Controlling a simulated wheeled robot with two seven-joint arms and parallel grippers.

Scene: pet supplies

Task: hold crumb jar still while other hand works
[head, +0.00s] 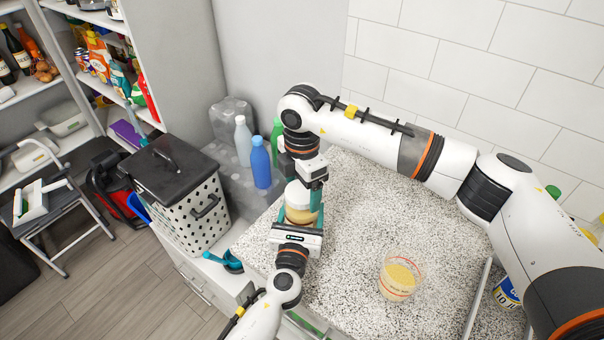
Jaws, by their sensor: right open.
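The crumb jar (300,214), with a white lid (297,194) and tan contents, stands upright near the left edge of the speckled counter. My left gripper (300,222) reaches in from below, its teal fingers on both sides of the jar's body, closed on it. My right gripper (312,198) hangs above from the back, pointing down, open, with one teal finger beside the lid at its right. Its other finger is hidden, and I cannot tell whether it touches the lid.
A clear measuring cup (400,277) of tan crumbs stands on the counter at right. Blue (261,165) and white (243,142) bottles stand behind the jar. A teal scoop (232,261) lies left of the counter. The counter's middle (375,205) is clear.

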